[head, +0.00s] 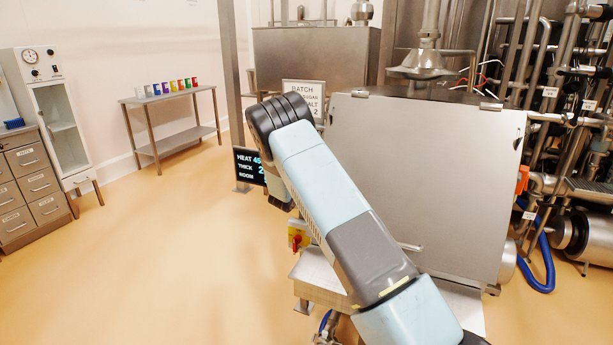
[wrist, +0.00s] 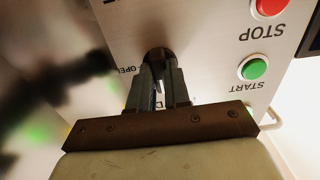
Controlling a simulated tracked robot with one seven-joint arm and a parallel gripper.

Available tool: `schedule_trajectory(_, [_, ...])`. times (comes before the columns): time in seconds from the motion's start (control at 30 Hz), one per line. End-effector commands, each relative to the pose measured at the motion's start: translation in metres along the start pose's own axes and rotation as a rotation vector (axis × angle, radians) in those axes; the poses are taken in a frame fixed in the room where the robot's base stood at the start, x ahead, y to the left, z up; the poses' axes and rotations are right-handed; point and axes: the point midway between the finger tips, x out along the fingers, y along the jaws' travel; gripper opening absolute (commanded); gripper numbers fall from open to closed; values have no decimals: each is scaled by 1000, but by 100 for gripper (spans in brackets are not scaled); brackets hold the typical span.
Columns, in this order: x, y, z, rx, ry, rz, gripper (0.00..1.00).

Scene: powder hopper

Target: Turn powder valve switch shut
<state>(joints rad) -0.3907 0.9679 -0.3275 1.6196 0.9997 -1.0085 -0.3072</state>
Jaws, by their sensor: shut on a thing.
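In the wrist view, the dark round powder valve switch (wrist: 158,54) sits on a brushed metal panel (wrist: 190,40). My gripper (wrist: 159,78) is at the switch, its two dark fingers shut on it. The fingers hide most of the switch, so I cannot tell exactly how it is turned. An upside-down label, partly hidden and seeming to read "OPEN", is just left of the fingers. In the head view my arm crosses the middle, and neither my fingers nor the switch can be made out.
On the same panel, a green START button (wrist: 254,68) and a red STOP button (wrist: 270,6) lie right of my fingers. In the head view a large metal cabinet (head: 430,170) stands behind my arm, with pipework at right. The floor (head: 150,260) at left is clear.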

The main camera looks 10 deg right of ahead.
Motion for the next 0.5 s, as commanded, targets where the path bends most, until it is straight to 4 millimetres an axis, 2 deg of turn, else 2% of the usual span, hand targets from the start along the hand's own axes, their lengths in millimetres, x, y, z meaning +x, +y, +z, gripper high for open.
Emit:
schedule_trajectory(0.4, [-2,-3,3,-8,-5,-6,0])
schedule_trajectory(0.43, [-2,-3,2,-8,-5,-6,18])
schedule_trajectory(0.5, [-2,-3,2,-8,-5,-6,25])
